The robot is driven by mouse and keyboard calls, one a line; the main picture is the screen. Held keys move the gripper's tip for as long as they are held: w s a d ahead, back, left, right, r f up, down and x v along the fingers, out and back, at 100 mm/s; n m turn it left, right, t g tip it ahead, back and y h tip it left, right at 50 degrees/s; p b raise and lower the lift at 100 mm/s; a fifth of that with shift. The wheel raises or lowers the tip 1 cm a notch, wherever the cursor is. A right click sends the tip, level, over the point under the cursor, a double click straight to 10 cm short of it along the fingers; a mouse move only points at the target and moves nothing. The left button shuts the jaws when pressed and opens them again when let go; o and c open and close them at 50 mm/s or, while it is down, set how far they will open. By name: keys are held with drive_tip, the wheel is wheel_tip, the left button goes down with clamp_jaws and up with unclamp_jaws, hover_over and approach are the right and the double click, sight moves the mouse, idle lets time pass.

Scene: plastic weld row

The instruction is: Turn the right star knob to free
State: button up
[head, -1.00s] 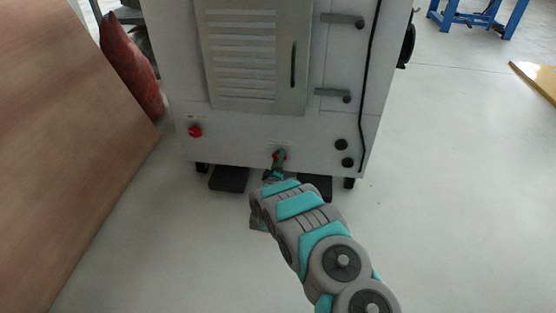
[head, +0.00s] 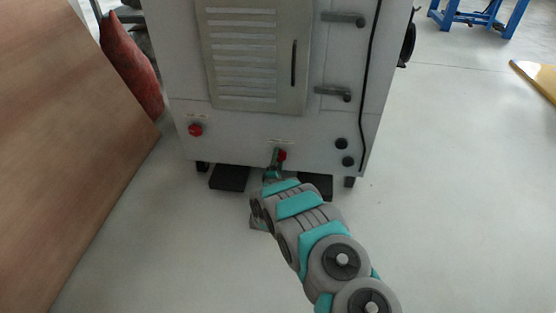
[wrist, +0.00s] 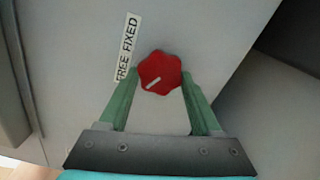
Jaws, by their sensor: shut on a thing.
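The right star knob (head: 282,154) is red and sits low on the front of the pale cabinet. In the wrist view the red knob (wrist: 160,66) has a lobed rim and a short white mark, which points to the lower left of the picture. My gripper (wrist: 160,76) is shut on this knob, one green finger on each side. The head view shows my gripper (head: 274,163) at the knob, partly covering it. A label reading FREE FIXED (wrist: 128,48) is beside the knob, tilted in the wrist view, with FREE at its lower end.
Another red knob (head: 195,130) is at the left of the cabinet front (head: 235,135). Two black round parts (head: 341,144) are to the right. A brown board (head: 65,150) stands at the left.

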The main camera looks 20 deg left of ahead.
idle(0.5)
drive_tip(key=o, duration=1.4)
drive_tip(key=shift+c, duration=0.2)
drive_tip(key=shift+s, duration=0.1)
drive_tip(key=v, duration=0.7)
drive_tip(key=shift+s, duration=0.35)
